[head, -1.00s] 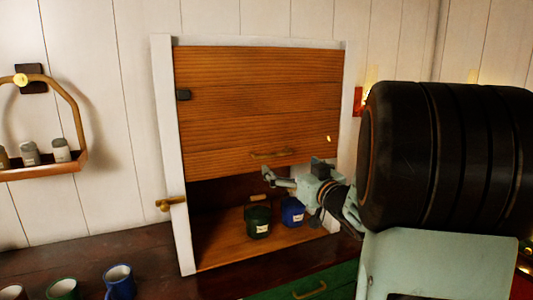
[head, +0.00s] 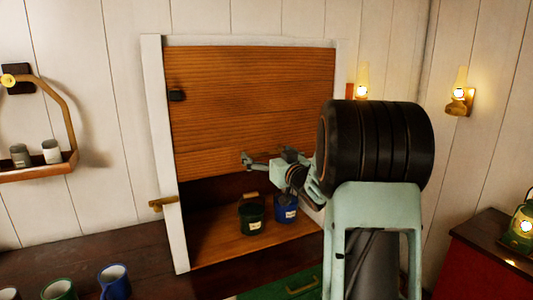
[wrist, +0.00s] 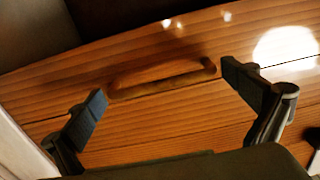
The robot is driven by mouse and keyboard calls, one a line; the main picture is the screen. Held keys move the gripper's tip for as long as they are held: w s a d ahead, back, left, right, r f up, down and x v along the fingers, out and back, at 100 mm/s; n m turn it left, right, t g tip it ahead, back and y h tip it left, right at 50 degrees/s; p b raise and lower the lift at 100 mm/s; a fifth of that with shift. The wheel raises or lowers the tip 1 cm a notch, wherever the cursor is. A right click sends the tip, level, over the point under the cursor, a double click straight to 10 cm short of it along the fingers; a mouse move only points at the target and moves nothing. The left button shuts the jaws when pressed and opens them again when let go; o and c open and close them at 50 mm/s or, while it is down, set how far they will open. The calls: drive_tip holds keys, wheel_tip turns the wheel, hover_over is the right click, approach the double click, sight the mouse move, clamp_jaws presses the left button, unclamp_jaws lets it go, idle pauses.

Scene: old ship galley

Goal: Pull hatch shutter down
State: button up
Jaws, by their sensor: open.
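The hatch shutter (head: 250,110) is made of brown wooden slats in a white frame (head: 160,150). It covers the upper part of the opening, and the lower part is open. My gripper (head: 266,158) is in front of the shutter's lower part and hides its handle in the head view. In the wrist view the handle (wrist: 160,78), a brass-brown bar, lies between the spread fingers of my gripper (wrist: 163,86). The fingers are apart, one towards each end of the bar. I cannot tell whether they touch the shutter.
A green pot (head: 252,220) and a blue pot (head: 286,212) stand inside the hatch. A brass latch (head: 163,203) sits on the left frame post. Mugs (head: 114,280) stand on the counter at lower left. A jar rack (head: 40,172) hangs at left.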

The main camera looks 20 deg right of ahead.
drive_tip(key=c, duration=1.3)
wheel_tip(320, 180, down, 33)
drive_tip(key=b, duration=2.6)
drive_tip(key=shift+s+r, duration=0.1)
drive_tip(key=shift+r, duration=0.05)
drive_tip(key=o, duration=1.3)
drive_tip(key=shift+s+r, duration=0.1)
drive_tip(key=s, duration=1.1)
drive_tip(key=shift+s+d, duration=0.2)
drive_tip(key=shift+s, duration=0.2)
